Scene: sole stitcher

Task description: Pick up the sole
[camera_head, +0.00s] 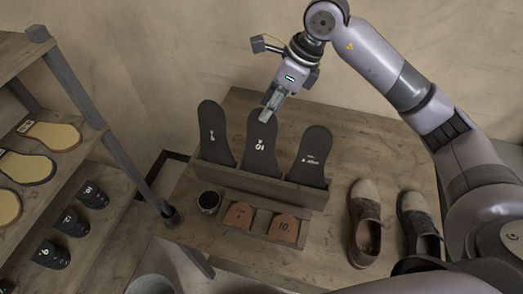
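Three dark soles stand upright in a wooden rack (262,186) on the table: a left one (213,135), a middle one marked 10 (262,148) and a right one (311,158). My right gripper (268,112) points down at the top edge of the middle sole, and its fingertips overlap that edge in the picture. One finger side shows in front of the sole; the far side is hidden, so I cannot tell if the fingers hold it. The middle sole still stands in the rack. My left gripper is out of view.
A dark cup (209,201) and a tray with reddish-brown pieces (268,239) are in front of the rack. A shelf (60,62) with yellow soles and dark numbered pieces fills the left.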

